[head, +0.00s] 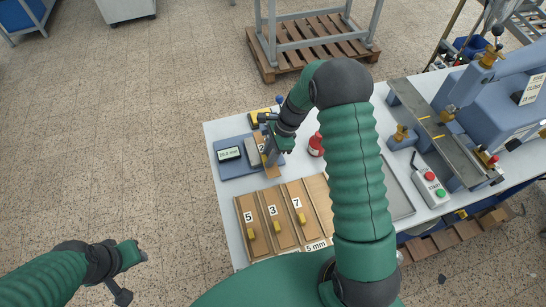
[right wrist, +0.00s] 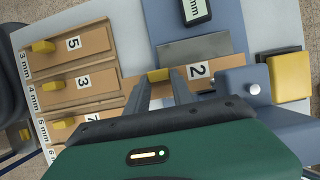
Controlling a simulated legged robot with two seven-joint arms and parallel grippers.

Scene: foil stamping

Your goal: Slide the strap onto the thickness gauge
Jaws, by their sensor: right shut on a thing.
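The thickness gauge (head: 231,169) is a blue base at the table's left side, with a lit display (head: 230,153) and a grey metal block (head: 253,152). In the right wrist view the block (right wrist: 195,48) lies just beyond my fingers. The strap (right wrist: 214,82) is a brown strip with a white label 2 and a yellow grip (right wrist: 158,75). My right gripper (right wrist: 161,82) is shut on that grip. The strap lies alongside the block, over the base; whether it touches is unclear. My left gripper (head: 128,262) is off the table at lower left; its jaws are unclear.
A wooden rack (head: 241,204) in front holds straps labelled 5, 3 and 7 with yellow grips. A red bottle (head: 316,145) and a foil-stamping press (head: 500,105) stand right. Floor left of the table is free.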

